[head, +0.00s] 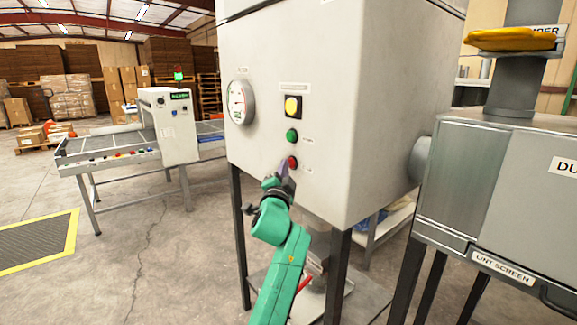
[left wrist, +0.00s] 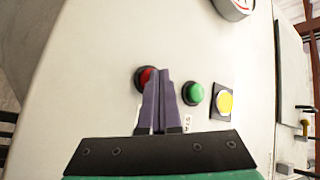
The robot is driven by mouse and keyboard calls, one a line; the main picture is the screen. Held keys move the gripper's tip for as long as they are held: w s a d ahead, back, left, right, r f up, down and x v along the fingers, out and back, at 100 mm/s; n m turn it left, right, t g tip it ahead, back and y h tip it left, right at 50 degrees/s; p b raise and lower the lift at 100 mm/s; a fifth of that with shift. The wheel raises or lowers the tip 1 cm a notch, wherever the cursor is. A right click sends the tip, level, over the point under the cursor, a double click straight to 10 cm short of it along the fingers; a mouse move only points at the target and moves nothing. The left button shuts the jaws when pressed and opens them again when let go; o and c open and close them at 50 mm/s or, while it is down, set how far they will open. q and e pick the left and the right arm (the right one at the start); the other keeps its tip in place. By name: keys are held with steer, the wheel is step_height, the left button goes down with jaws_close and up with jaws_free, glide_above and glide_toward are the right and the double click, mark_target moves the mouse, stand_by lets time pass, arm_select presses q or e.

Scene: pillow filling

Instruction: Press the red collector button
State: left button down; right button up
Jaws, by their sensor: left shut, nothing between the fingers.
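The red button (head: 293,163) is the lowest in a column on the front of a white cabinet (head: 300,60). In the left wrist view the red button (left wrist: 143,76) is partly hidden behind the fingers. My left gripper (head: 285,168) is shut and empty, its purple fingertips at the red button's left edge in the head view. In the left wrist view the gripper (left wrist: 160,72) has its tips over the button's right part. I cannot tell whether they touch it. My right gripper is not in view.
Above the red button are a green button (head: 292,135), a yellow button (head: 293,107) and a round gauge (head: 240,102). A grey metal unit (head: 500,185) stands close on the right. A conveyor table (head: 110,153) is at the left, with open floor before it.

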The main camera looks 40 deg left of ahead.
arm_select(q)
steer(key=shift+s, duration=0.1)
stand_by(0.3)
steer(key=shift+s+a+p, duration=0.2)
steer(key=shift+s+p, duration=0.35)
steer(key=shift+s, duration=0.2)
steer(key=s+p, duration=0.1)
steer(key=s, duration=0.1)
steer(key=s+a+p, duration=0.1)
steer(key=s, duration=0.1)
steer(key=shift+s+a+p, duration=0.2)
steer(key=shift+s+p, duration=0.1)
steer(key=shift+s, duration=0.1)
stand_by(0.4)
